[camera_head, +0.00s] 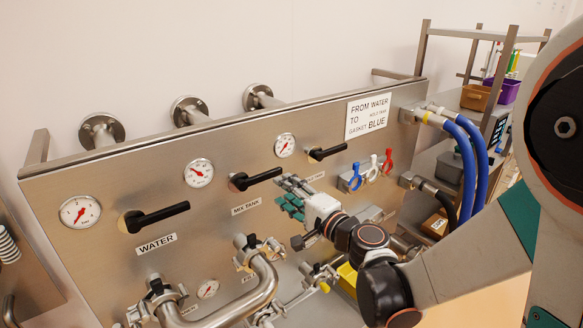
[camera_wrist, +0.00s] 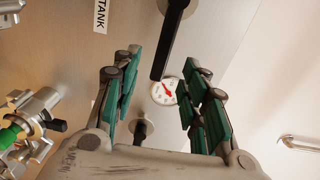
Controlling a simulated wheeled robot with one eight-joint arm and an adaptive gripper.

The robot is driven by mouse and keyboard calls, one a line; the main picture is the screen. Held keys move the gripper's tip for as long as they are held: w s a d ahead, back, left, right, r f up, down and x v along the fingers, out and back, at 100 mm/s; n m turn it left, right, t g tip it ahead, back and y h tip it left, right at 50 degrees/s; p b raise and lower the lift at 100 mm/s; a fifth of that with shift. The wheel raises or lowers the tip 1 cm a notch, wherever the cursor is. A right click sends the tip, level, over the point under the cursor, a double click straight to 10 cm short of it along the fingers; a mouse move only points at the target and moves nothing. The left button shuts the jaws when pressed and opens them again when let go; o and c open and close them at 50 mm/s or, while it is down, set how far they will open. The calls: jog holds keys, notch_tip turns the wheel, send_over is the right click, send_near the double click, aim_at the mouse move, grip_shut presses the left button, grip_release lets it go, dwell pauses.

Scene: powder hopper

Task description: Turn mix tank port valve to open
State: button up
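The mix tank valve has a black lever handle (camera_head: 258,179) on the steel panel, above the "MIX TANK" label (camera_head: 246,206). The lever points right and slightly up, along the panel. My gripper (camera_head: 285,194) is in front of the panel, just right of and below the lever's tip. In the wrist view the lever (camera_wrist: 173,45) hangs from the top edge, its free end near the fingertips. My gripper (camera_wrist: 162,72) is open there, with green-padded fingers apart and nothing held. I cannot tell its distance from the lever.
The water lever (camera_head: 156,217) is at left and another black lever (camera_head: 327,152) at upper right. A red-needled gauge (camera_head: 284,145) sits between the levers. Pipes with clamps (camera_head: 262,280) stick out below. Blue, white and red small valves (camera_head: 371,170) and blue hoses (camera_head: 470,165) are at right.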

aim_at(271, 176)
jog(key=shift+d+r+x, duration=0.1)
jog(key=shift+x, duration=2.2)
jog(key=shift+d+r+x, duration=0.1)
jog(key=shift+d+x, duration=0.05)
jog(key=shift+x, duration=2.2)
jog(key=shift+w, duration=0.15)
jog(key=shift+c, duration=0.6)
grip_shut()
